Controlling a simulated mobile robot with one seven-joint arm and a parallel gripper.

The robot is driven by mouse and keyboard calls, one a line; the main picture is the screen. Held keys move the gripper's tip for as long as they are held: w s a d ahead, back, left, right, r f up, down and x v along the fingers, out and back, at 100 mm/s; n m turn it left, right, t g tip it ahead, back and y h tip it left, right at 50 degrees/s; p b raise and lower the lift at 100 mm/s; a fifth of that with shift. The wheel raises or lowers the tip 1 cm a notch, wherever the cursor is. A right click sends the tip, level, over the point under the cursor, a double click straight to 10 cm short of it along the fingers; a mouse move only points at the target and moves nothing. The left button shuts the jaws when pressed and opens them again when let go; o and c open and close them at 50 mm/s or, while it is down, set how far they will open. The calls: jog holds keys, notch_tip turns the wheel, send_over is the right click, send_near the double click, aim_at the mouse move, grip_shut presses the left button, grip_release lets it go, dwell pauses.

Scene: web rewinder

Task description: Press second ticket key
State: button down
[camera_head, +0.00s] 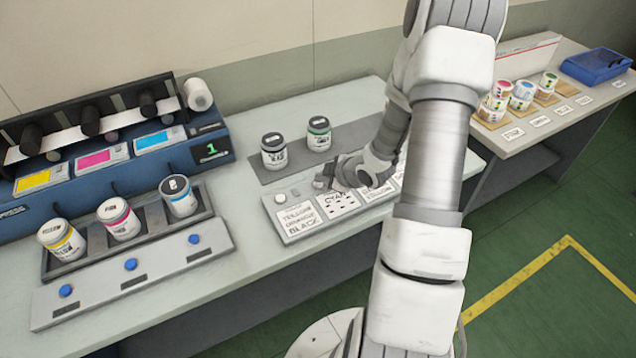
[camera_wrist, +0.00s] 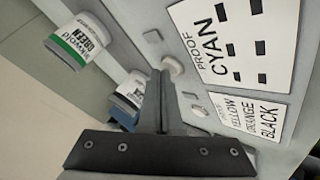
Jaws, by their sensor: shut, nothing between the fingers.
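The ticket panel (camera_head: 310,228) is a light grey sloped board on the bench, with a row of printed tickets and small pale keys above them. The first ticket (camera_head: 297,217) reads YELLOW ORANGE BLACK; the second ticket (camera_head: 337,201), also in the wrist view (camera_wrist: 235,45), reads PROOF CYAN. A round pale key (camera_wrist: 173,65) sits beside the CYAN ticket, and another key (camera_wrist: 197,112) by the first. My gripper (camera_head: 330,182) is shut and empty, low over the panel. In the wrist view its fingertips (camera_wrist: 160,73) are right beside the round key; I cannot tell whether they touch.
Behind the panel, a black-labelled jar (camera_head: 274,152) and a green-labelled jar (camera_head: 318,134) stand on a grey mat. At left are a blue machine (camera_head: 215,150), three jars in a tray, and a strip with blue buttons (camera_head: 130,264). My arm hides the panel's right part.

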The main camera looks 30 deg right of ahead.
aim_at(322, 185)
jog(key=shift+f, duration=0.2)
dwell(0.4)
jog(key=shift+r+p, duration=0.45)
jog(key=shift+r, duration=0.35)
jog(key=shift+r+p, duration=2.05)
jog(key=shift+r, duration=0.45)
